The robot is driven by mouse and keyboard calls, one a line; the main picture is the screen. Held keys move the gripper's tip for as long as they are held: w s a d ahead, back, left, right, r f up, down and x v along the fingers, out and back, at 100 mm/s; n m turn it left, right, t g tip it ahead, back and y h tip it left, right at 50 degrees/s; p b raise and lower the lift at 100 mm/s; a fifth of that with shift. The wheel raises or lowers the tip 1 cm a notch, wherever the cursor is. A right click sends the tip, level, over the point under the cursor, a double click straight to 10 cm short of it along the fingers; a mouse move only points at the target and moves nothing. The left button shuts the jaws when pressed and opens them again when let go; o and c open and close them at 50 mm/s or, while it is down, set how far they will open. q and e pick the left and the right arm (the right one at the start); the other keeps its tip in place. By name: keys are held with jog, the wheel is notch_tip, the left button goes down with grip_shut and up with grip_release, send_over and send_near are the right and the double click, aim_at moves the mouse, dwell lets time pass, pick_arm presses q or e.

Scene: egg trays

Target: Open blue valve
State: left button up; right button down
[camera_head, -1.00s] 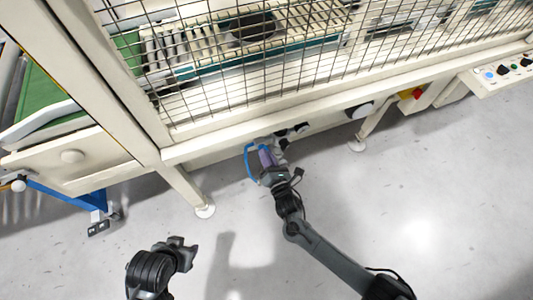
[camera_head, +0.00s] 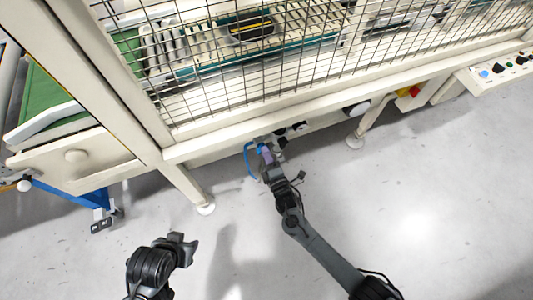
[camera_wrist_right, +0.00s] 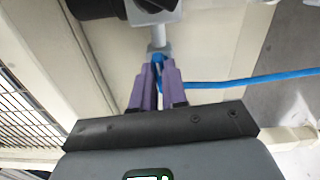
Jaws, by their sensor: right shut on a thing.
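The blue valve piece (camera_wrist_right: 158,58) shows in the right wrist view between my purple fingers, below a grey stem and fitting (camera_wrist_right: 157,38). My right gripper (camera_wrist_right: 157,72) is shut on it, and the fingers hide most of it. In the head view my right gripper (camera_head: 265,153) is under the machine's lower front beam, beside a blue hose (camera_head: 247,160). The hose (camera_wrist_right: 245,81) runs off to the right in the wrist view. My left gripper (camera_head: 183,247) hangs low at the left over the floor, away from the valve. Its finger opening is unclear.
The cream machine beam (camera_head: 310,108) and wire mesh guard (camera_head: 250,60) stand above and behind the right gripper. Dark knobs (camera_head: 300,126) sit under the beam. A machine foot (camera_head: 205,209) is at left. The grey floor (camera_head: 430,200) in front is clear.

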jog(key=shift+m, duration=0.6)
jog(key=c, duration=1.2)
grip_release()
jog(key=shift+o, duration=0.2)
jog(key=p+v, duration=0.4)
jog(key=v, duration=0.6)
jog(key=shift+s, duration=0.4)
jog(key=shift+d, duration=0.15)
